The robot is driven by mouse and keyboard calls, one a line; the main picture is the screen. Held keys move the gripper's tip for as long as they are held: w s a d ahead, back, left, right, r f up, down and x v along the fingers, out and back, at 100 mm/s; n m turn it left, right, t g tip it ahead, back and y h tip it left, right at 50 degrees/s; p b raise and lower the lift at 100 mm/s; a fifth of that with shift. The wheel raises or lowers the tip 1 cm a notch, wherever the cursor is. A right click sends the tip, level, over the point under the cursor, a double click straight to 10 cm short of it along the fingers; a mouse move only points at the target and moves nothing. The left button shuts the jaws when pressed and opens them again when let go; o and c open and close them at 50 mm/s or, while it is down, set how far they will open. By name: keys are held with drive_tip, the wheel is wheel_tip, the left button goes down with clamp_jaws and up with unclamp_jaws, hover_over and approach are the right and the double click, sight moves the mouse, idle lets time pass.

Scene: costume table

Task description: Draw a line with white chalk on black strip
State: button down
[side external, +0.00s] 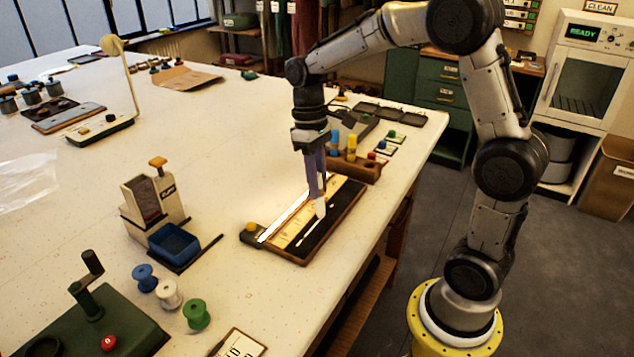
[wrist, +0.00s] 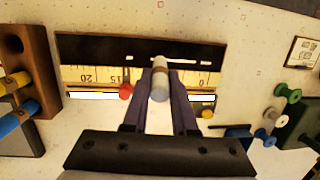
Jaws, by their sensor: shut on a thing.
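My gripper (side external: 317,190) is shut on the white chalk (side external: 320,208), which points down at the black strip (side external: 342,205) of a wooden-framed board. In the wrist view the gripper (wrist: 160,88) holds the chalk (wrist: 159,80) between its fingers, with the chalk's end over the black strip (wrist: 90,47). I cannot tell for sure whether the tip touches. A thin white line (side external: 307,233) lies on the strip at the near side of the chalk. In the wrist view, white marks (wrist: 190,58) run right of the chalk, with a short one to its left.
A ruler (wrist: 90,75) with numbers and a red slider (wrist: 126,91) runs along the strip. A wooden block with coloured pegs (side external: 352,166) stands just behind the board. A blue tray (side external: 174,245) and spools (side external: 169,294) stand left. The table's right edge is close.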

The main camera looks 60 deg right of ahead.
drive_tip(key=shift+d, duration=0.15)
drive_tip(key=shift+d+f, duration=0.1)
drive_tip(key=shift+d, duration=0.65)
drive_tip(key=shift+d, duration=0.15)
drive_tip(key=shift+d, duration=0.9)
drive_tip(key=shift+d+f, duration=0.1)
wheel_tip(320, 180, up, 6)
idle(1.2)
